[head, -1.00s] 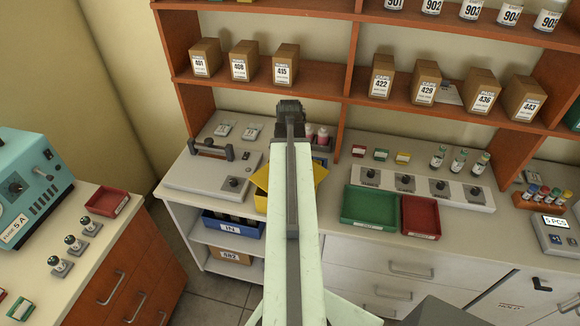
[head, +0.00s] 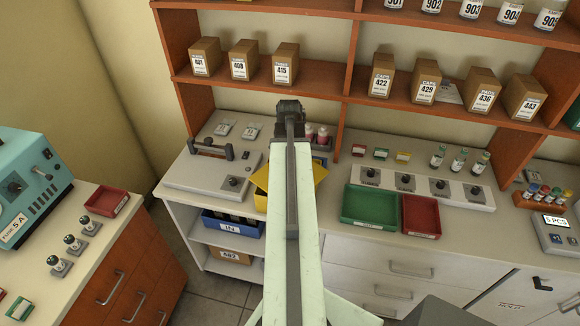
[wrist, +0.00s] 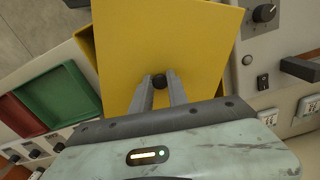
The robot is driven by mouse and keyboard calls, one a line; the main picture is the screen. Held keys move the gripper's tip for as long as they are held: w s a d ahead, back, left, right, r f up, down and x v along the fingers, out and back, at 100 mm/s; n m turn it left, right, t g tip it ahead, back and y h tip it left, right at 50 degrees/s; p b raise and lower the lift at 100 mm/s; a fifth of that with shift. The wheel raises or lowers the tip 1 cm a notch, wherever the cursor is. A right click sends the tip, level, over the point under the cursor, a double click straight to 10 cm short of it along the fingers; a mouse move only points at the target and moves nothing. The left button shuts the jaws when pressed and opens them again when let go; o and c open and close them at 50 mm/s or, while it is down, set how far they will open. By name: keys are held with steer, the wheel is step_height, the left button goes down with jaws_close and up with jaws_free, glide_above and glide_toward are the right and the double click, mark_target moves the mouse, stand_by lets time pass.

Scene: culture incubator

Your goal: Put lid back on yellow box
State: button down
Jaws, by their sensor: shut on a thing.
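The yellow box (head: 262,178) stands on the counter, mostly hidden behind my arm in the head view. In the wrist view its side wall (wrist: 87,55) shows at the left, under the yellow lid. The yellow lid (wrist: 195,45) is a flat square plate with a small black knob (wrist: 160,81). My gripper (wrist: 160,84) is shut on the knob. The lid lies over the box and looks turned relative to it. I cannot tell whether it touches the rim. In the head view the lid (head: 319,175) shows partly to the right of my arm.
A grey device with a handle (head: 210,168) stands left of the box. A green tray (head: 369,222) and a red tray (head: 421,231) lie to its right, before a row of knobbed units (head: 405,184). Pink-capped bottles (head: 322,134) stand behind. A blue bin (head: 232,228) sits on the shelf below.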

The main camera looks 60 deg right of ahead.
steer(key=c, duration=1.2)
jaws_free()
steer(key=o, duration=0.5)
steer(key=shift+s, duration=0.1)
steer(key=shift+r, duration=0.2)
step_height(320, 180, up, 7)
steer(key=p, duration=0.7)
steer(key=shift+f, duration=0.2)
jaws_close()
